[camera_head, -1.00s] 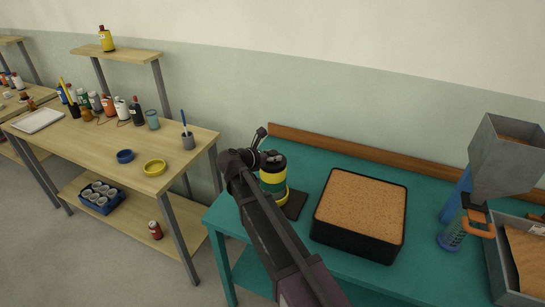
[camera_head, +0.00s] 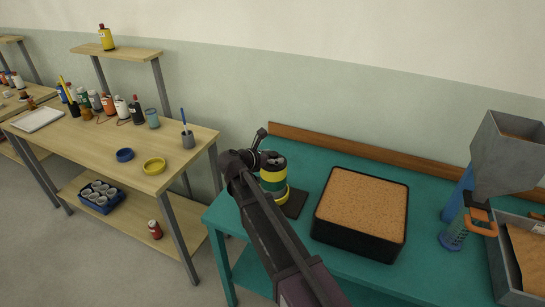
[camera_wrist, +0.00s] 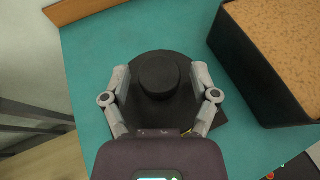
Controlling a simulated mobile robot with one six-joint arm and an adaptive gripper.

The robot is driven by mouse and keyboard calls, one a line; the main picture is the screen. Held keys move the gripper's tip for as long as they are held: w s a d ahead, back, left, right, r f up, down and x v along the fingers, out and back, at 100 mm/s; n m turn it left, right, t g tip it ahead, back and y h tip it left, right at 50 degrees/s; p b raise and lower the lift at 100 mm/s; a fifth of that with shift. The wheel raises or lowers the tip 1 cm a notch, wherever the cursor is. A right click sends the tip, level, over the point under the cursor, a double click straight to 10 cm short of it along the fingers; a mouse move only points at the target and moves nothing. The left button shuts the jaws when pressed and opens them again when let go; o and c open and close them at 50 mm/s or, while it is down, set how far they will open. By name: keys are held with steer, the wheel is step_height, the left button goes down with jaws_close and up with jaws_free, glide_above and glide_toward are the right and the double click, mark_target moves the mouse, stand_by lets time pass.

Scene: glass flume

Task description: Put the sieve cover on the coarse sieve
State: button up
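A black round cover with a raised knob (camera_wrist: 160,75) lies below my gripper in the wrist view. The stack's sieves are mostly hidden under the cover in the wrist view, so I cannot tell which is the coarse one. My gripper (camera_wrist: 162,78) is open, one finger on each side of the knob, with a visible gap on both sides.
A black sand-filled box (camera_head: 350,240) stands close right of the stack. A dark mat (camera_head: 294,204) lies beside the stack. A wooden table (camera_head: 80,150) holds bottles and rings.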

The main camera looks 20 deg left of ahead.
steer(key=shift+r, duration=0.15)
steer(key=shift+r+p, duration=0.6)
steer(key=shift+p, duration=0.15)
steer(key=p+v, duration=0.4)
steer(key=v, duration=0.8)
steer(key=shift+d, duration=0.1)
steer(key=w+d+f+m+g, duration=0.1)
steer(key=d+f+m+g, duration=0.3)
steer(key=d, duration=0.5)
steer(key=w+d+f+m+g, duration=0.1)
steer(key=d+m, duration=0.4)
steer(key=d, duration=0.5)
steer(key=w+d+f+m+g, duration=0.1)
steer(key=d+f+m+g, duration=0.3)
steer(key=d, duration=0.5)
steer(key=s+d+f+m+g+y, duration=0.1)
steer(key=s+d+m+y, duration=0.2)
steer(key=s+d+m, duration=0.2)
steer(key=s+d+f+m+g+y, duration=0.1)
steer(key=s+d+m, duration=0.4)
steer(key=d+m, duration=0.7)
steer(key=d+g+y, duration=0.1)
steer(key=d+y, duration=0.1)
steer(key=d, duration=0.1)
steer(key=shift+f+m, duration=0.3)
